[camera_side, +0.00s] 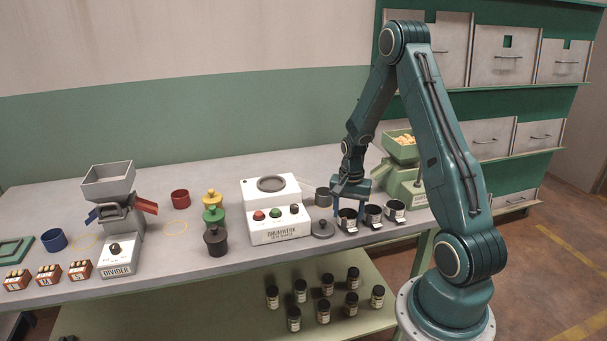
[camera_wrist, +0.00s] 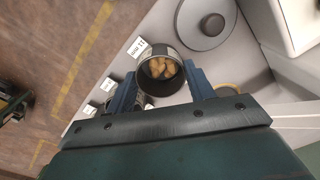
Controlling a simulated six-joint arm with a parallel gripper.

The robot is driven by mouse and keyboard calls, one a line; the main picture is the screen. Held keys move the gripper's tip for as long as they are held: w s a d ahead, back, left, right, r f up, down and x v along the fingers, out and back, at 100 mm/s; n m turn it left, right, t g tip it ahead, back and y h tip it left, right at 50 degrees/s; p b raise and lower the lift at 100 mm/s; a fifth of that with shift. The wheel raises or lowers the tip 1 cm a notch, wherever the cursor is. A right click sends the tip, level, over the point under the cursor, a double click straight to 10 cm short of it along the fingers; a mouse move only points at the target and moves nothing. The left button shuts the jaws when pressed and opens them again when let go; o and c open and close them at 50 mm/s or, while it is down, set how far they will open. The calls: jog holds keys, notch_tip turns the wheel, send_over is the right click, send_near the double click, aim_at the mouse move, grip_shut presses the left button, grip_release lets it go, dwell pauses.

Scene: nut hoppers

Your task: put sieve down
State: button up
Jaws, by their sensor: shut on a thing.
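My gripper (camera_side: 349,200) points down at the right part of the bench, over the left end of a row of dark cups. In the wrist view its blue fingers (camera_wrist: 163,88) are shut on a dark round cup (camera_wrist: 144,99) with tan nuts inside. In the side view this dark cup (camera_side: 347,220) is beneath and between the fingers. I cannot tell whether it touches the bench, or whether it is the sieve; its mesh or bottom is hidden.
Two more dark cups (camera_side: 373,214) stand close to the right. A grey knobbed lid (camera_side: 322,229) and a grey pot (camera_side: 323,196) are to the left, beside the white machine (camera_side: 274,219). A green hopper (camera_side: 402,150) with nuts stands behind.

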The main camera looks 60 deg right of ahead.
jog(key=shift+f, duration=0.15)
jog(key=o, duration=1)
jog(key=shift+r, duration=0.2)
notch_tip(320, 180, up, 12)
dwell(0.7)
